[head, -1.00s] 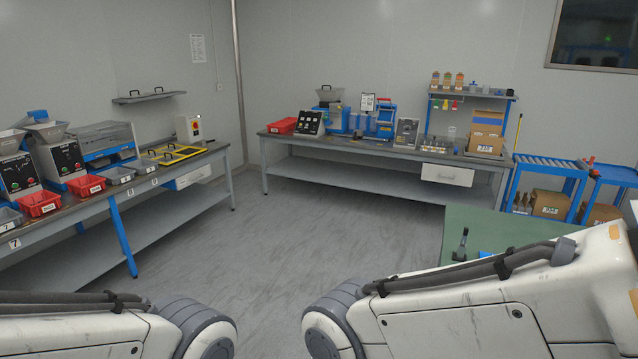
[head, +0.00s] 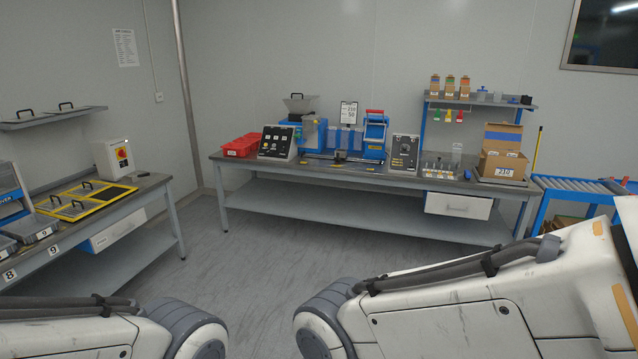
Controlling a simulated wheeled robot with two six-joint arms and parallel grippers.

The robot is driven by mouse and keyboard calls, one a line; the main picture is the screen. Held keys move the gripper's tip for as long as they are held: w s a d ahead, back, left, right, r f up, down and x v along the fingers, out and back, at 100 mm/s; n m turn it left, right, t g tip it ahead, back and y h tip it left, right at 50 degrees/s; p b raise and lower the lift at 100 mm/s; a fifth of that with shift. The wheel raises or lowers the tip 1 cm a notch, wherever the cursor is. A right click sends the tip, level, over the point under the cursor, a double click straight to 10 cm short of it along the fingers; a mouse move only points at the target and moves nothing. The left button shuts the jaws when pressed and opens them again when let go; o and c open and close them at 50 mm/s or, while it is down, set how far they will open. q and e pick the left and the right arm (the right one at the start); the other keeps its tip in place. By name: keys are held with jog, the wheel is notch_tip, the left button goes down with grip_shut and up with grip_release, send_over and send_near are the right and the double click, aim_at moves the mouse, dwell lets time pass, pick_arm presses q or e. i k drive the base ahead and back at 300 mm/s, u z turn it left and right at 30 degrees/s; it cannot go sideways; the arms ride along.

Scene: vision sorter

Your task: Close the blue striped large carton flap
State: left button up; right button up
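A brown cardboard carton (head: 503,163) stands at the right end of the back workbench. Its back flap, with a blue stripe (head: 503,136), stands upright, so the carton is open at the top. A white label on its front appears to read 210. My arms cross the bottom of the head view, well short of the bench. Neither of my grippers is in view.
The back workbench (head: 340,173) also holds red bins (head: 240,146), control boxes and a blue machine (head: 374,138). A roller conveyor (head: 582,186) stands right of it. Another bench is at left. The floor (head: 270,250) between is clear.

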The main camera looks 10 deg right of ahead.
aim_at(504, 136)
jog(key=z, duration=0.25)
jog(key=i, duration=2.1)
jog(key=z, duration=0.85)
jog(key=i, duration=1.95)
jog(key=z, duration=0.6)
